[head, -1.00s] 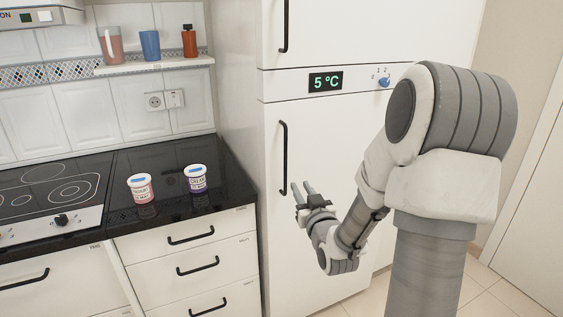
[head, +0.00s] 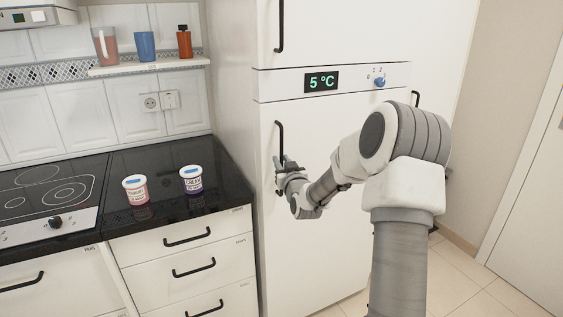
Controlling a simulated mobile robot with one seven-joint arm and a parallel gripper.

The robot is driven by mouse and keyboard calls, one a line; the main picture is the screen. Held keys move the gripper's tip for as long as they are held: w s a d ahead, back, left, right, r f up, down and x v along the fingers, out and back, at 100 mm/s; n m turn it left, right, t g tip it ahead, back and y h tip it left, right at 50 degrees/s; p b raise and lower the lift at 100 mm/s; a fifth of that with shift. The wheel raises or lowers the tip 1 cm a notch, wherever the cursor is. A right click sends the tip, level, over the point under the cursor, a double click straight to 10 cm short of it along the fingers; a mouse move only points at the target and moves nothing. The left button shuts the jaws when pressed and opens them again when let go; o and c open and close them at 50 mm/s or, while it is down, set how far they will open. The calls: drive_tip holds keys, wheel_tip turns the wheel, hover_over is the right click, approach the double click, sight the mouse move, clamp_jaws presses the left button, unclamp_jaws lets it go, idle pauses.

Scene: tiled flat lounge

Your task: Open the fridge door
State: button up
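The white fridge (head: 345,262) stands in the middle of the head view. Its lower door (head: 290,245) is shut, with a vertical black handle (head: 279,138) near its left edge. The upper door (head: 345,35) is also shut, with its own black handle (head: 280,28). My gripper (head: 281,162) is at the lower part of the lower door's handle, with its fingertips overlapping the handle in the picture. Whether the fingers touch or grasp it is too small to tell. My forearm hides part of the door.
A panel between the doors has a 5 °C display (head: 321,82) and a blue knob (head: 379,82). To the left, a black counter (head: 160,165) holds a yogurt tub (head: 135,190) and a cream tub (head: 191,180). Tiled floor (head: 470,265) is free at the right.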

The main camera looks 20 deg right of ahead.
drive_tip(key=shift+w, duration=0.3)
drive_tip(key=shift+c, duration=0.2)
clamp_jaws()
idle(1.2)
